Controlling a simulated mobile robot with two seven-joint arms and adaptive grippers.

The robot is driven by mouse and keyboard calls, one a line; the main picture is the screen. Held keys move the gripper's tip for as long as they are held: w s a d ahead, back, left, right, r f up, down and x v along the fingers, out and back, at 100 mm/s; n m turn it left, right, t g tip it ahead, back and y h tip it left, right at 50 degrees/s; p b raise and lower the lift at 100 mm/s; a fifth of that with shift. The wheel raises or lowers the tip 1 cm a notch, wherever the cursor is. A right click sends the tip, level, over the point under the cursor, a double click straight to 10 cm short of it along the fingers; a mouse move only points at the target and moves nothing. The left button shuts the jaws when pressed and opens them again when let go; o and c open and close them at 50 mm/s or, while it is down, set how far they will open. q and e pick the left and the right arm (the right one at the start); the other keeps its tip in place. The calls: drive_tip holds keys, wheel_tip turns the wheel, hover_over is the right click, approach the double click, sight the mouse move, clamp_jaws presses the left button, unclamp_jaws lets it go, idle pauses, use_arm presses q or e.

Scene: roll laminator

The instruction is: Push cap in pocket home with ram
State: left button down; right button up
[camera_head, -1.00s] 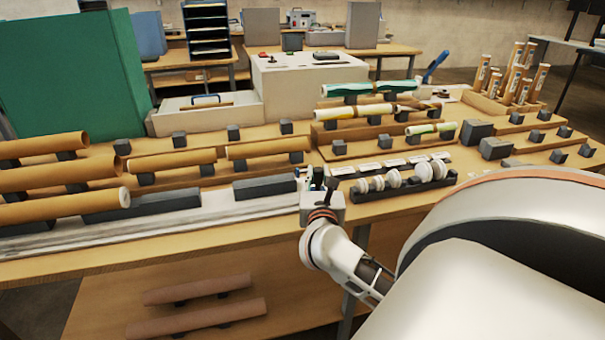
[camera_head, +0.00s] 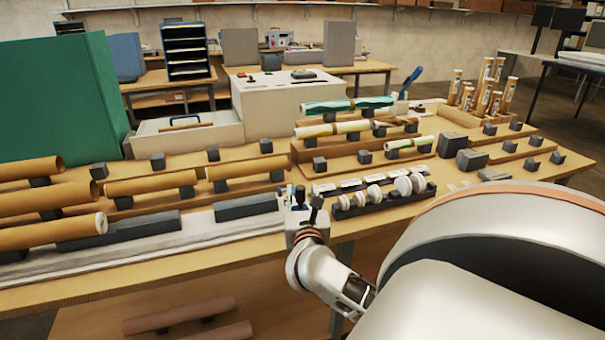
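My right gripper (camera_head: 308,203) is at the front edge of the bench, at the right end of the pale rail (camera_head: 150,240). Its dark fingers point away from me, and I cannot tell whether they are open or shut. A small blue and white part (camera_head: 289,190) shows just beyond it. The cap pocket and the ram are not clearly visible; the gripper may cover them. White round caps (camera_head: 403,186) stand in a dark rack (camera_head: 385,205) right of the gripper. A brown tube (camera_head: 50,232) with a white right end lies at the left. My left gripper is out of view.
Brown tubes (camera_head: 150,185) rest on dark blocks behind the rail. Printed rolls (camera_head: 345,105) lie on the stepped stand, with upright tubes (camera_head: 490,90) in a box at right. A green panel (camera_head: 60,100) stands at left. My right arm hides the lower right.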

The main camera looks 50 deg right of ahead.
drive_tip(key=v, duration=1.1)
drive_tip(key=shift+s, duration=0.25)
drive_tip(key=shift+a+r, duration=0.1)
drive_tip(key=shift+a, duration=0.05)
